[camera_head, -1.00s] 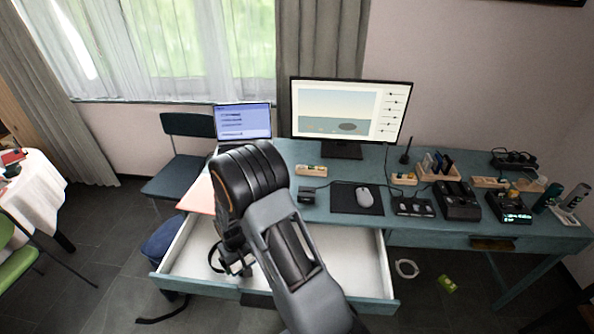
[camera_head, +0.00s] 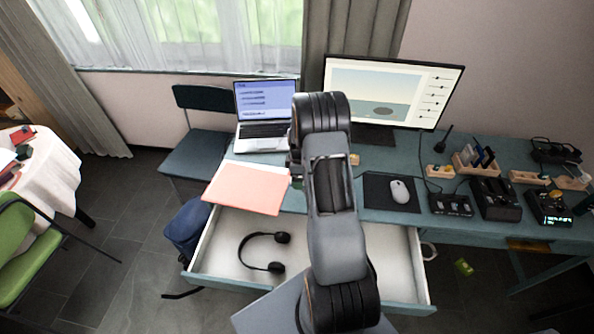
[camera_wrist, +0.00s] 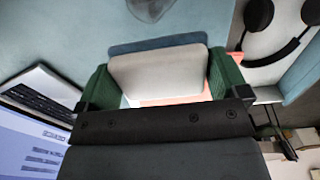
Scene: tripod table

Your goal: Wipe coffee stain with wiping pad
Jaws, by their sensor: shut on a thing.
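The wiping pad (camera_wrist: 158,75), a pale grey block with rounded corners, is between the green fingers of my gripper (camera_wrist: 160,88) in the wrist view. My gripper is shut on it, above the teal desk (camera_wrist: 60,45). The coffee stain (camera_wrist: 151,8) is a dark translucent patch at the top edge of the wrist view, beyond the pad and apart from it in the picture. In the head view my arm hides the pad, the stain and most of the gripper.
A laptop (camera_head: 264,112) and a coral folder (camera_head: 247,188) lie left of my arm. A monitor (camera_head: 390,92) stands behind; a mouse (camera_head: 400,191) on a dark mat (camera_head: 378,200) is to the right. The open drawer (camera_head: 213,258) in front holds a headset (camera_head: 264,252).

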